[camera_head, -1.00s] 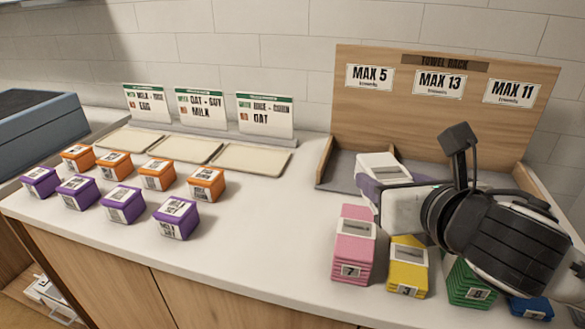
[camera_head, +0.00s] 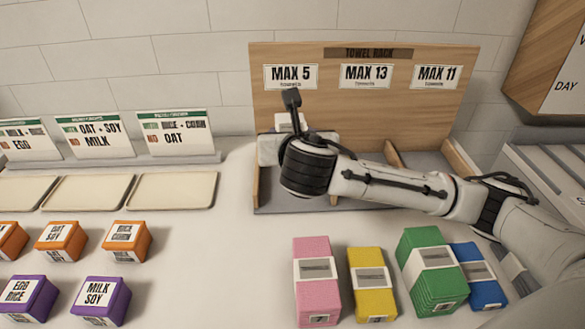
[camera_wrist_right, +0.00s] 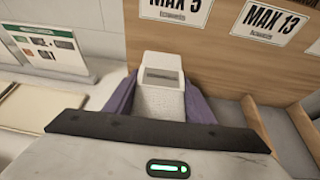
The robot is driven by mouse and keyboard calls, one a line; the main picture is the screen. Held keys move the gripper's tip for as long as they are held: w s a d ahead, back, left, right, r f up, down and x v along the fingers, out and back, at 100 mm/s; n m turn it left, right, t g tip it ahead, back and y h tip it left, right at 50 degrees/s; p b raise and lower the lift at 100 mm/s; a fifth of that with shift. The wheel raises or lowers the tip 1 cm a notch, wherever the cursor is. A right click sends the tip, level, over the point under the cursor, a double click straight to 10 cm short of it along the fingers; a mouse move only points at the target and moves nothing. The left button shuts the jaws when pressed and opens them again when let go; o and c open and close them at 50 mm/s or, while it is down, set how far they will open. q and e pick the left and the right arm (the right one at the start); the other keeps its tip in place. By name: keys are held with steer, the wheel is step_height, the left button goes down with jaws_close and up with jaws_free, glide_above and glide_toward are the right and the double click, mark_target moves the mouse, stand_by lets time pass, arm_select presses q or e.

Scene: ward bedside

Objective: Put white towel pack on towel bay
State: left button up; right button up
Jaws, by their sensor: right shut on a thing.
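My right gripper (camera_head: 288,143) is shut on the white towel pack (camera_head: 291,122). In the head view only a small part of the pack shows behind the gripper. In the right wrist view the white pack (camera_wrist_right: 160,90) sits between the two purple fingers of the right gripper (camera_wrist_right: 160,105). The pack is held in front of the MAX 5 sign (camera_head: 291,77), at the left bay (camera_head: 290,207) of the wooden towel rack (camera_head: 365,105). Whether its underside touches the bay floor is hidden. My left gripper is out of view.
Pink (camera_head: 316,280), yellow (camera_head: 372,283), green (camera_head: 432,270) and blue (camera_head: 480,280) packs stand in front of the rack. Side walls divide the bays. Three trays (camera_head: 172,190) and several orange and purple boxes (camera_head: 101,297) are at the left. Counter between is clear.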

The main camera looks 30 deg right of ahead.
steer(key=shift+h, duration=0.3)
steer(key=f, duration=0.6)
steer(key=shift+w+d, duration=0.35)
steer(key=shift+d, duration=0.05)
steer(key=shift+f, duration=2.15)
steer(key=shift+f, duration=0.1)
steer(key=o, duration=1.1)
steer(key=shift+o, duration=0.2)
